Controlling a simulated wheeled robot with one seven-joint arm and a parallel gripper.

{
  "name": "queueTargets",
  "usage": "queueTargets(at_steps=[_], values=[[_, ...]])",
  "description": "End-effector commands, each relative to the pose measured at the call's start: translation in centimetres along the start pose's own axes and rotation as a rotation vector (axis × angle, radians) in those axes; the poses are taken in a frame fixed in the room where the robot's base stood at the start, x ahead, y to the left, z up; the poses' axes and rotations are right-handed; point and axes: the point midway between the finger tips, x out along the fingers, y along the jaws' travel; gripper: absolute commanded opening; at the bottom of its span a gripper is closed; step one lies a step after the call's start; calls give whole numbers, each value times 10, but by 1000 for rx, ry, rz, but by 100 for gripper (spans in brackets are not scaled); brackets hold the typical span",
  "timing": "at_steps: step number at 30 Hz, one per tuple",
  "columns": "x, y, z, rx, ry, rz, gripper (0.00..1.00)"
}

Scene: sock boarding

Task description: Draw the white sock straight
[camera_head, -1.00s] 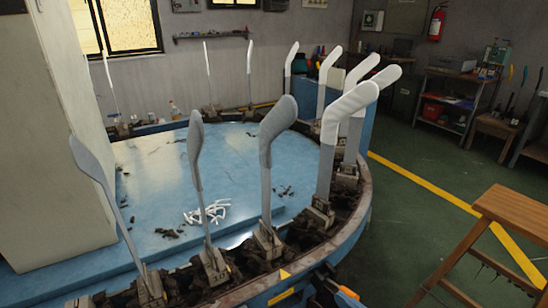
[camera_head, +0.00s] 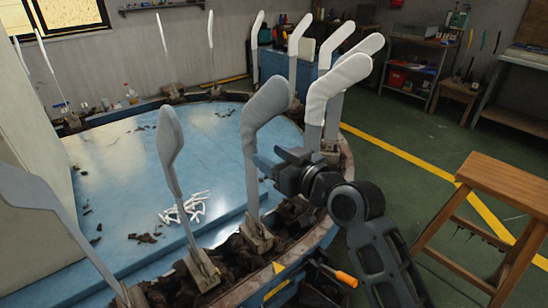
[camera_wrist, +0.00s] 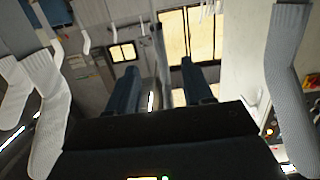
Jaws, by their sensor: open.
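The nearest white sock (camera_head: 336,82) is on an upright foot-shaped form on the rim of the round blue table, its foot part up and angled to the right. Bare grey form shows below its hem. My gripper (camera_head: 262,166) is left of and below this sock, by the leg of the neighbouring form with a grey sock (camera_head: 262,105). A white sock (camera_wrist: 48,110) shows at left there, and a grey knit sock (camera_wrist: 290,90) at right; both look upside down.
More forms, several with white socks (camera_head: 352,42), stand close behind along the rim. A bare-looking grey form (camera_head: 170,145) stands at left. White scraps (camera_head: 185,207) lie on the blue table (camera_head: 120,180). A wooden stool (camera_head: 510,190) stands at right on the green floor.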

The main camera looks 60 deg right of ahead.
Motion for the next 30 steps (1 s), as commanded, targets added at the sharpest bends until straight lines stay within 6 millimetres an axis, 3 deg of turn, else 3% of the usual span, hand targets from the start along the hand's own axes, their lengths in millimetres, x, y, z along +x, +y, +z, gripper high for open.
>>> queueTargets(at_steps=[21, 30], values=[[64, 0, 0, 0, 1, 0, 51], [78, -1, 0, 0, 0, 0, 51]])
